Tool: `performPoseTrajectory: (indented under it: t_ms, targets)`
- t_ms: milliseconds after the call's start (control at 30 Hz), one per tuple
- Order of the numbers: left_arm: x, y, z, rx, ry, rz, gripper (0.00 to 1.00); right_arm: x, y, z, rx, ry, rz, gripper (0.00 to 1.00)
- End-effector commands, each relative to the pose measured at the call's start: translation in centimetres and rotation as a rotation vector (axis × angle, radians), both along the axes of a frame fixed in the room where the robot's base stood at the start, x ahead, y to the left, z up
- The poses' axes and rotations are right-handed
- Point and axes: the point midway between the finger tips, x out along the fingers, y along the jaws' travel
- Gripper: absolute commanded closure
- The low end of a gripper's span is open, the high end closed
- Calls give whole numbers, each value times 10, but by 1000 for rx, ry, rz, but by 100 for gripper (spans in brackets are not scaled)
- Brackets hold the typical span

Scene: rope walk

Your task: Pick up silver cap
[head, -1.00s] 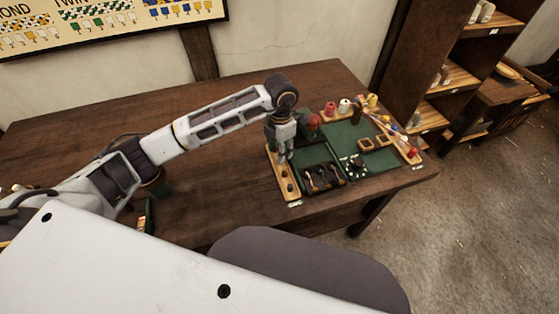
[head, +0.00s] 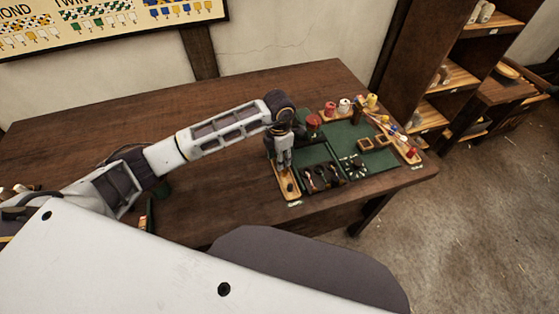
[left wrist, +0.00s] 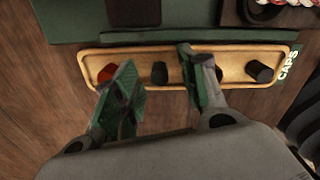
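A long wooden tray labelled CAPS (left wrist: 130,55) holds several small caps in a row; it also shows in the head view (head: 293,196). In the left wrist view there is a reddish cap (left wrist: 105,75) at the left, a dark cap (left wrist: 159,73) near the middle, and another dark cap (left wrist: 260,71) at the right. One more cap is mostly hidden behind the right finger. None looks clearly silver. My left gripper (left wrist: 157,75) is open above the tray, its green-padded fingers either side of the middle dark cap, with no visible hold. My right gripper is out of view.
A green mat (head: 345,137) lies beside the tray, with a compartment of dark tools (head: 322,176) close by. Coloured spools (head: 345,105) stand on a board at the back. The left side of the wooden table (head: 90,130) is mostly clear.

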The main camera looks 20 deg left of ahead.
Motion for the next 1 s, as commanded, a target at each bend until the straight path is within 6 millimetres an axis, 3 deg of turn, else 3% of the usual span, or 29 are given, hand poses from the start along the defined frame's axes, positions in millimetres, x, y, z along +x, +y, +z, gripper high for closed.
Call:
performPoseTrajectory:
  t_ms: [33, 333, 767, 1000]
  targets:
    - [0, 0, 0, 0, 0, 0, 63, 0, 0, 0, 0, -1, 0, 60]
    - [0, 0, 0, 0, 0, 0, 99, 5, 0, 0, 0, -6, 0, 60]
    - [0, 0, 4, 0, -1, 0, 99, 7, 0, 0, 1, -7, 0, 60]
    - [1, 0, 25, 0, -3, -1, 99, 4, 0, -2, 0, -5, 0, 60]
